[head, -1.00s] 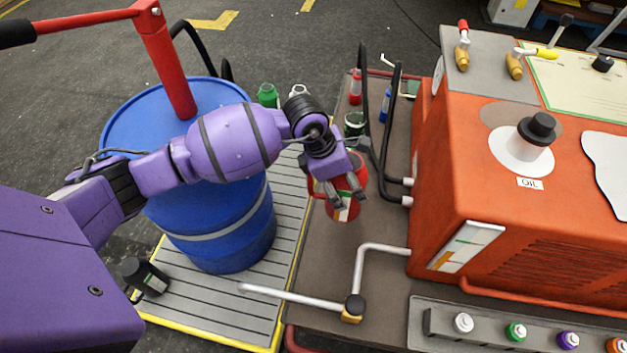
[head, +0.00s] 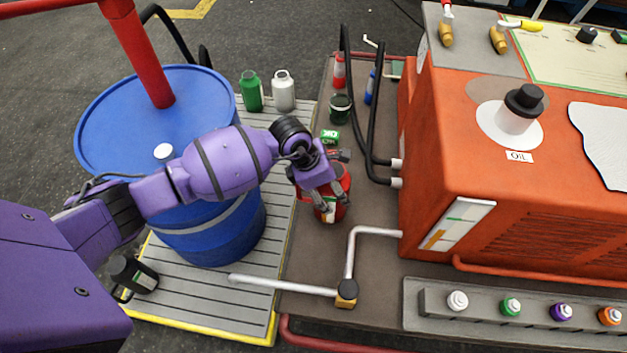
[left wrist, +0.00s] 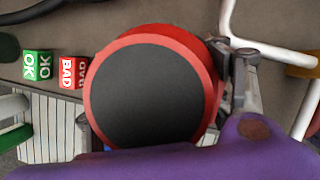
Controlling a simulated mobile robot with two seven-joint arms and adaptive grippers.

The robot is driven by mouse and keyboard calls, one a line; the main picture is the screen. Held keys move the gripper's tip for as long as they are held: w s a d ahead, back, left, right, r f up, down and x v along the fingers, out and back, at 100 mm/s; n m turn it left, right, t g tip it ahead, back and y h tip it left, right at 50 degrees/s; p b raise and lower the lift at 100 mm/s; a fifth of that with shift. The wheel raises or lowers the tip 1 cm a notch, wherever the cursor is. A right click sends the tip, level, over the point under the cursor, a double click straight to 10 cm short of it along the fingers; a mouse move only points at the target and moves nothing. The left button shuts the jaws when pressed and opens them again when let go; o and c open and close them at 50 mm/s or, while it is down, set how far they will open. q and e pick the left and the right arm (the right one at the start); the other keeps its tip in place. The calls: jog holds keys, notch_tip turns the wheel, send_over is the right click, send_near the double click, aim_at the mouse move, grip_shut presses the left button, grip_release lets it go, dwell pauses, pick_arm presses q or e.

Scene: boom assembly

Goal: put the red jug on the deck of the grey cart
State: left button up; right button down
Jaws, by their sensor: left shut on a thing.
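A round red jug (head: 345,190) with a black disc on top is in my left gripper (head: 327,205), whose fingers are shut on its sides. In the left wrist view the red jug (left wrist: 150,90) fills the middle, with a finger (left wrist: 242,85) along its right side. In the head view it is over the grey-brown deck (head: 375,265) between the blue drum and the orange machine. I cannot tell whether its base touches the deck. A grey slatted platform (head: 200,308) with a yellow edge lies to the left. My right gripper is not in view.
The blue drum (head: 215,245) stands on the slats. A bent white pipe (head: 348,255) lies near the jug. A green OK cube (head: 330,138) and a red BAD cube (left wrist: 73,72) sit close by. The orange machine (head: 480,190) stands right; bottles (head: 283,90) stand behind.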

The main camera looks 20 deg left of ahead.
pick_arm(q)
jog(key=shift+w+d+r, duration=0.1)
jog(key=shift+w+r, duration=0.1)
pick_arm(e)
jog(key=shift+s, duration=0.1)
pick_arm(q)
jog(key=o, duration=1.7)
jog(key=shift+s+f, duration=0.1)
jog(key=shift+f, duration=0.1)
jog(key=shift+c, duration=0.2)
jog(key=o, duration=0.4)
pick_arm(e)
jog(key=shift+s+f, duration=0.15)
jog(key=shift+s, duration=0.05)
pick_arm(q)
jog(key=shift+o, duration=0.2)
jog(key=shift+r, duration=0.15)
jog(key=p+v, duration=0.2)
jog(key=v, duration=0.9)
jog(key=shift+s, duration=0.15)
jog(key=shift+s+a+r, duration=0.1)
jog(key=shift+a+r, duration=0.2)
jog(key=shift+r, duration=0.05)
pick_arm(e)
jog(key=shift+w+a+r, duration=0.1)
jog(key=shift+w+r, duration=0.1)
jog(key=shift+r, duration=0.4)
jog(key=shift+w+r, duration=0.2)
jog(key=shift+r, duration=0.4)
